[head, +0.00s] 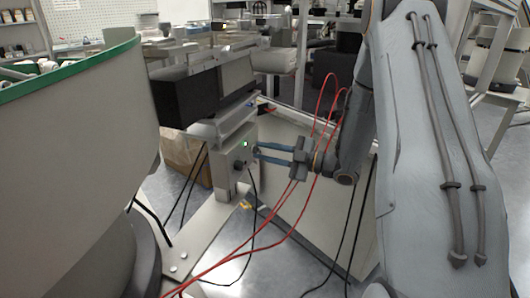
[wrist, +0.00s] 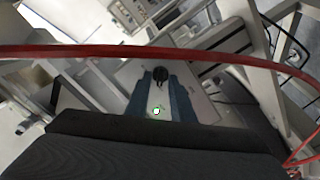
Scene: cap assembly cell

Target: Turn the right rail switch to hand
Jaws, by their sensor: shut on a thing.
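The right rail switch is a small black knob (head: 240,165) on the front of a pale box (head: 226,172). A green light (head: 245,144) glows above the knob on that box. In the wrist view the knob (wrist: 160,73) sits between my two blue fingertips, and the green light (wrist: 156,111) shows between the fingers. My gripper (head: 257,152) reaches in from the right, at the box's front, and is shut on the knob. The exact angle of the knob is too small to read.
A large pale bowl with a green rim (head: 80,72) fills the left. A black block (head: 183,98) on the rail stands above the switch box. Red cables (head: 275,224) hang around my arm, and one red cable (wrist: 130,51) crosses the wrist view. A pale cabinet (head: 300,215) stands behind my gripper.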

